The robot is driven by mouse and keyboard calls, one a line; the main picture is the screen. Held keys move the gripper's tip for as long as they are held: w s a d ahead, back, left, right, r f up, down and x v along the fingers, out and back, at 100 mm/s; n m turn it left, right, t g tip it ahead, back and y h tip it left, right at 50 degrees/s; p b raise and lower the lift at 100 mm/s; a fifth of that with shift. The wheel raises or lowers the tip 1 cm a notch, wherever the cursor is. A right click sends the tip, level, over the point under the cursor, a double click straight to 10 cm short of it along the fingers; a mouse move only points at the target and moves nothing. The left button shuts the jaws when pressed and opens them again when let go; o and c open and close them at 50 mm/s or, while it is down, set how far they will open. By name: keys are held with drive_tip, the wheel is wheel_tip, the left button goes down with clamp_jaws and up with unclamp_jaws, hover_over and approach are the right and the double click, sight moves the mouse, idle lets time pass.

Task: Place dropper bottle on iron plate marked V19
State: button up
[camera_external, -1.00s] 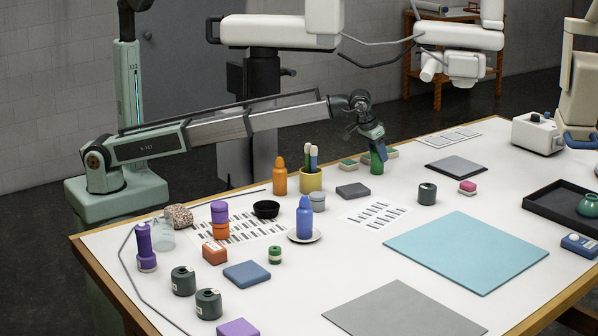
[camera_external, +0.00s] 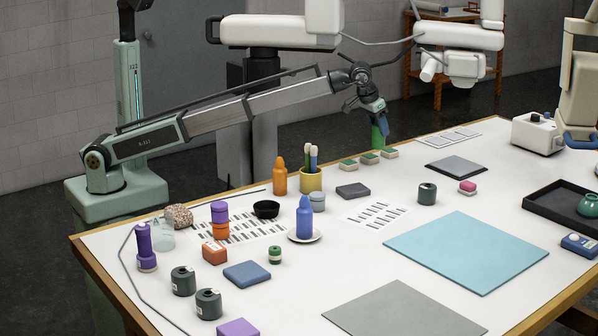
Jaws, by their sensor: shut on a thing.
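My gripper (camera_external: 376,119) is shut on a green object (camera_external: 378,137), which looks like the dropper bottle; the fingers hide much of it. It is held above the table's back edge. A dark grey square plate (camera_external: 456,166) lies flat at the back right. A smaller dark slab (camera_external: 352,190) and a blue-grey slab (camera_external: 247,273) lie nearer the middle and front left. I cannot read V19 on any of them, so I cannot tell which is the iron plate.
Small green-topped blocks (camera_external: 369,158) lie just below the held object. A yellow cup (camera_external: 311,180) with upright tools and an orange bottle (camera_external: 280,177) stand to their left. A blue bottle (camera_external: 304,220) stands on a white saucer. A large light-blue mat (camera_external: 466,252) is bare.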

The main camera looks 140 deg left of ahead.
drive_tip(key=w+d+r+m+t, duration=0.1)
drive_tip(key=w+d+r+m, duration=0.15)
drive_tip(key=w+d, duration=0.9)
drive_tip(key=n, duration=0.2)
hover_over(353, 188)
drive_tip(key=shift+g, duration=0.4)
drive_tip(key=shift+w+f, duration=0.1)
drive_tip(key=shift+f, duration=4.65)
drive_tip(key=o, duration=1.1)
drive_tip(key=shift+f, duration=0.1)
drive_tip(key=v, duration=1.2)
